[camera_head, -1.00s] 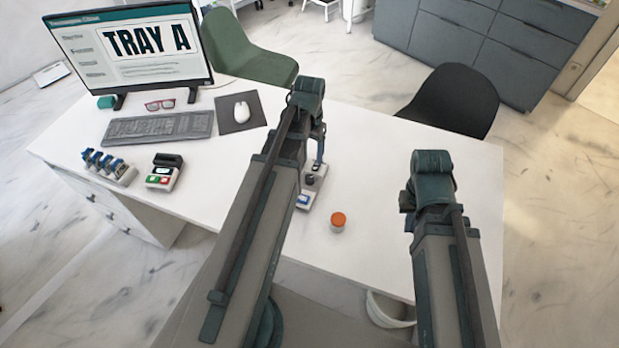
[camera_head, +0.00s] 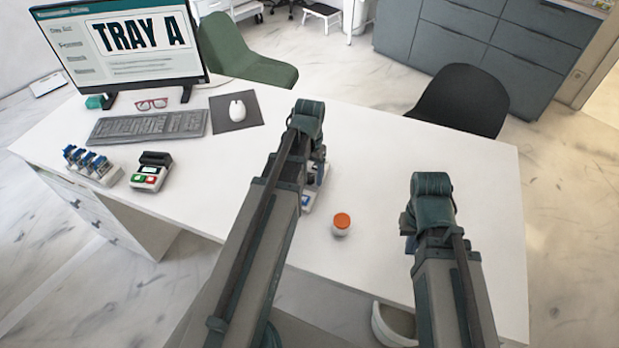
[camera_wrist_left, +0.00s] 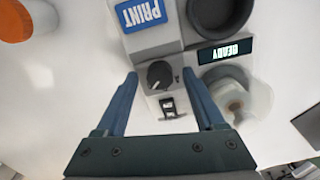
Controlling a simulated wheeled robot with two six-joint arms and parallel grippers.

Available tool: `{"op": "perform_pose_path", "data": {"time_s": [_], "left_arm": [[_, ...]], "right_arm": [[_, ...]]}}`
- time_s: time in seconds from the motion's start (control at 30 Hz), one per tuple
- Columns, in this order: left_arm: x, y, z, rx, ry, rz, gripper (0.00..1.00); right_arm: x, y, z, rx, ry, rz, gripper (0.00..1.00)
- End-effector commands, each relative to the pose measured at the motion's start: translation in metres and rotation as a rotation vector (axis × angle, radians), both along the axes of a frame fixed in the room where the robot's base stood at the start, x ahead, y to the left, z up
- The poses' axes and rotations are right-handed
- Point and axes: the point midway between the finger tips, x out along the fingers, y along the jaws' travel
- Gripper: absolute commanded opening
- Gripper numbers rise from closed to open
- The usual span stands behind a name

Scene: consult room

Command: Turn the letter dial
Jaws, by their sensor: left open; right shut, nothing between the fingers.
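The letter dial (camera_wrist_left: 159,74) is a small dark round knob with a pointer mark on a grey and white device (camera_wrist_left: 150,42). In the left wrist view it lies between the fingertips of my left gripper (camera_wrist_left: 160,76), which is open around it with a gap on both sides. A small dark letter window (camera_wrist_left: 170,106) sits beside the dial. The device has a blue PRINT button (camera_wrist_left: 142,12) and a READY display (camera_wrist_left: 225,52). In the head view my left arm hides most of the device (camera_head: 307,203). My right gripper (camera_head: 408,226) is shut, empty and partly hidden by its arm.
An orange-capped white bottle (camera_head: 341,224) stands right of the device. A screen (camera_head: 125,45) reads TRAY A. A keyboard (camera_head: 148,126), a mouse (camera_head: 237,109), a card terminal (camera_head: 149,172) and a rack of blue-topped items (camera_head: 93,165) are on the left. The desk's right side is clear.

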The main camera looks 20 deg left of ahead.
Motion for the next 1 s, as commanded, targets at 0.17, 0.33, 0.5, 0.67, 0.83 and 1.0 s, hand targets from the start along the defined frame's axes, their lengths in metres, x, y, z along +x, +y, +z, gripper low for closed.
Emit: {"op": "perform_pose_path", "data": {"time_s": [0.17, 0.33, 0.5, 0.67, 0.83, 1.0], "left_arm": [[0.0, 0.0, 0.0007, 0.0, 0.0, 0.0, 0.71], [0.0, 0.0, 0.0007, 0.0, 0.0, 0.0, 0.46], [-0.0001, 0.0, 0.0006, 0.0, 0.0, 0.0, 0.15], [-0.0001, 0.0, 0.0006, 0.0, 0.0, 0.0, 0.0], [-0.0001, 0.0, 0.0006, 0.0, 0.0, 0.009, 0.0], [-0.0001, 0.0, 0.0006, 0.0, 0.0, 0.063, 0.0]], "right_arm": [[0.0, -0.0001, 0.0007, 0.0, 0.0, 0.0, 0.0], [0.0, 0.0, 0.0007, 0.0, 0.0, 0.0, 0.0], [0.0, 0.0, 0.0006, 0.0, 0.0, 0.0, 0.0], [0.0, 0.0, 0.0006, 0.0, 0.0, 0.0, 0.0], [0.0, 0.0001, 0.0006, 0.0, 0.0, 0.0, 0.0], [0.0, 0.0, 0.0006, 0.0, 0.0, 0.0, 0.0]]}}
